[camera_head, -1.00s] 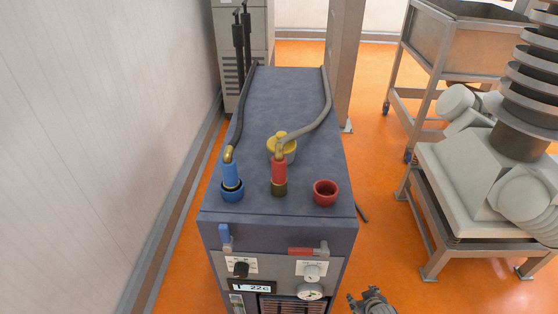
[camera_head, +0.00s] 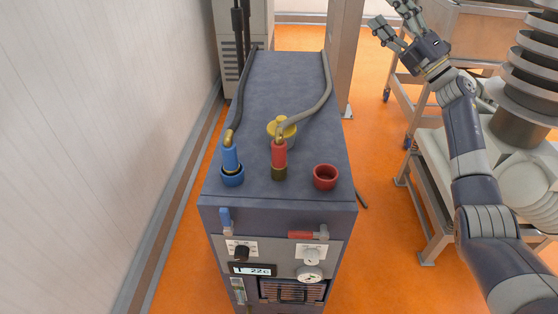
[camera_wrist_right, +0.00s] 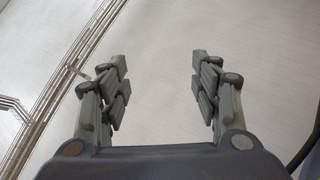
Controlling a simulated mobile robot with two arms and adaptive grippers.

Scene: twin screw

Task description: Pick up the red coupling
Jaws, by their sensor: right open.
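The red coupling (camera_head: 279,155) stands upright on top of the dark blue machine (camera_head: 277,90), with a brass lower end and a grey hose bending away from its top. A red ring-shaped socket (camera_head: 325,177) is to its right, apart from it and empty. My right gripper (camera_head: 392,20) is raised at the upper right, well away from the coupling, open and empty. My left gripper is not in view.
A blue coupling (camera_head: 231,160) sits in a blue socket (camera_head: 232,177) to the left. A metal cart (camera_head: 480,50) and ribbed equipment (camera_head: 525,80) stand at the right. A wall (camera_head: 110,140) runs along the left.

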